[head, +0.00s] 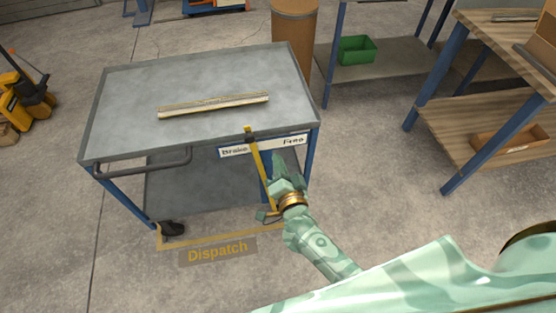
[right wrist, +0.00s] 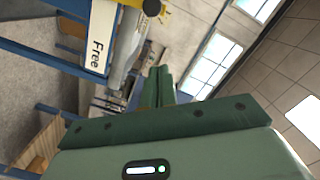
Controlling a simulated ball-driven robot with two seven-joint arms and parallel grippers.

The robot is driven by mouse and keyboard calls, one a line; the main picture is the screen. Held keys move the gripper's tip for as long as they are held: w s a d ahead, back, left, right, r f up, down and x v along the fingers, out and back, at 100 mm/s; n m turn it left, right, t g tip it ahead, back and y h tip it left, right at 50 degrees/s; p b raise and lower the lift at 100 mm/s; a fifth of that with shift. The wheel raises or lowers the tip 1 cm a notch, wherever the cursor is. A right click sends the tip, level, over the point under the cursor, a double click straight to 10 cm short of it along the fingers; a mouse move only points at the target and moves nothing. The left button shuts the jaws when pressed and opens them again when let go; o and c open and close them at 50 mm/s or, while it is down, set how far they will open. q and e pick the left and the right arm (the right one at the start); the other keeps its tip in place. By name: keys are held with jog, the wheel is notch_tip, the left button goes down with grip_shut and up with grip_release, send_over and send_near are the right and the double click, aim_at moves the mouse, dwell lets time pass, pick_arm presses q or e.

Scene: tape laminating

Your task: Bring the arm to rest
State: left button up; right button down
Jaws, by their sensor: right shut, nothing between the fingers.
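My right arm comes in from the lower right in the head view. Its green gripper (head: 281,168) is shut and empty, in front of the cart and just right of the yellow brake lever (head: 261,169). In the right wrist view the closed fingers (right wrist: 160,86) point up with nothing between them. The lever slants up to a dark knob near the word Brake on the white label (head: 264,147), which also reads Free. The label's Free end (right wrist: 97,50) shows in the right wrist view. I cannot tell whether gripper and lever touch. My left gripper is out of view.
The grey cart (head: 125,95) carries a long pale strip (head: 213,106) on its top. A brown drum (head: 294,35) stands behind it. A shelf with a green bin (head: 357,49) and a wooden workbench (head: 467,108) are at right. The floor between cart and workbench is clear.

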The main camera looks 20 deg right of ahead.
dwell(0.3)
jog(key=s+f+n+g+y, duration=0.1)
jog(key=s+f+n+g, duration=0.25)
jog(key=f, duration=0.35)
jog(key=s+a+f+n+g+y, duration=0.1)
jog(key=s+f+n+g+y, duration=0.15)
jog(key=s+f, duration=0.35)
jog(key=s+f+n+g+y, duration=0.15)
jog(key=s+f+n, duration=0.25)
jog(key=f, duration=0.4)
jog(key=s+d+f+n+g+h, duration=0.1)
jog(key=s+d+f+g, duration=0.2)
jog(key=s, duration=0.8)
jog(key=s+d+f+n+g+h, duration=0.1)
jog(key=s+d+f+n+g, duration=0.1)
jog(key=s+f, duration=0.4)
jog(key=s+d+f+n+g+h, duration=0.1)
jog(key=s+d+f+g, duration=0.3)
jog(key=s, duration=1.2)
jog(key=d+n, duration=0.1)
jog(key=d, duration=0.1)
jog(key=shift+s+d+f+h, duration=0.15)
jog(key=shift+d+f+h, duration=0.15)
jog(key=shift+h, duration=0.1)
jog(key=shift+g, duration=0.25)
